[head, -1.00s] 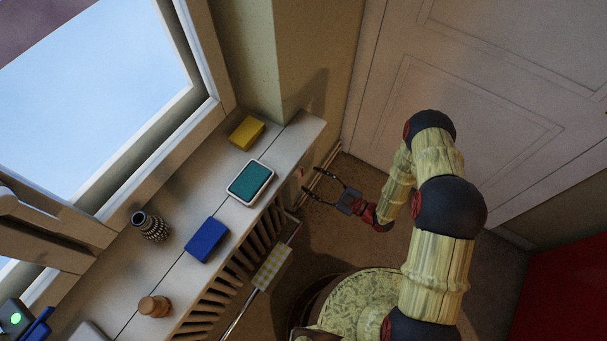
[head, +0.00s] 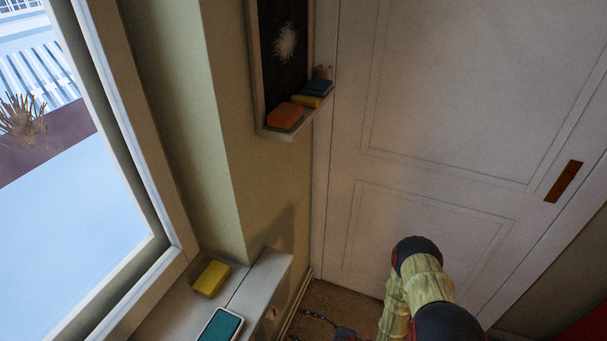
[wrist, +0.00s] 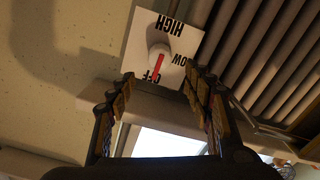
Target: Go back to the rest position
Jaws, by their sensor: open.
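My gripper (wrist: 160,76) is open in the wrist view, its two fingers apart with nothing between them. Beyond the fingertips is a white dial plate (wrist: 178,28) with a pale knob, its lettering upside down. In the head view my arm comes in at the bottom right, in front of the white door (head: 440,120). Only part of my gripper shows there, at the bottom edge beside the sill's end.
A window sill (head: 255,285) at lower left holds a yellow block (head: 211,279) and a teal-topped tray (head: 221,326). A wall-mounted blackboard (head: 283,45) has a ledge with an orange sponge (head: 285,115) and other small blocks. A grooved grey panel (wrist: 262,50) stands right of the dial.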

